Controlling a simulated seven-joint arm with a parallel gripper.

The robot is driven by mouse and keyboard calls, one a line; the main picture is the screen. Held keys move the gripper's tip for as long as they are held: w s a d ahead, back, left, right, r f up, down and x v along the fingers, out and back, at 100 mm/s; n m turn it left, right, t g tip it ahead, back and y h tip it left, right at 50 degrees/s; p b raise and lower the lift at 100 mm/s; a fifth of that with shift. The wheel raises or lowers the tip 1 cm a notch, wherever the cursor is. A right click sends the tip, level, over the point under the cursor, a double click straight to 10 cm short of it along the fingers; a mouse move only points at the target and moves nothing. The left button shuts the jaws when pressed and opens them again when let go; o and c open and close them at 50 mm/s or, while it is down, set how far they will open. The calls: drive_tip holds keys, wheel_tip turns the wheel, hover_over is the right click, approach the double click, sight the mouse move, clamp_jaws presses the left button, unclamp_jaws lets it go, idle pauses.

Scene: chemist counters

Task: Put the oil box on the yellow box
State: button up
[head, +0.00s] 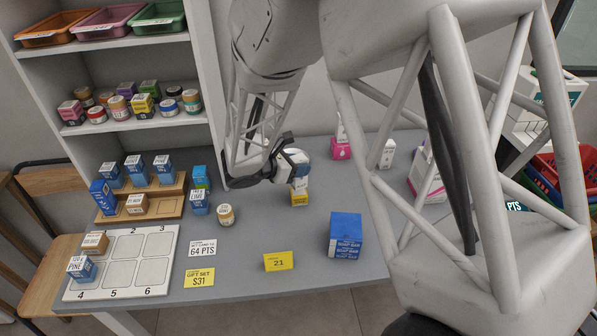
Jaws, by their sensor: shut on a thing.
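My gripper (291,170), seen from behind at the centre of the counter, is shut on a small pale box (300,183), which I take to be the oil box; its label is too small to read. A small yellow box (299,199) stands on the grey counter directly below it. The pale box appears right above the yellow box's top; I cannot tell whether they touch. My gripper hides part of the pale box.
A blue soap box (345,235) stands to the right, a cream jar (226,215) to the left. A wooden rack (165,208) with boxes and a numbered white tray (158,240) are at left. A pink box (341,150) stands behind. The yellow card (278,261) is in front.

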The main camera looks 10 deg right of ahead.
drive_tip(key=shift+f, duration=1.2)
drive_tip(key=shift+f, duration=0.1)
drive_tip(key=o, duration=0.9)
drive_tip(key=v, duration=1.2)
drive_tip(key=shift+r, duration=0.2)
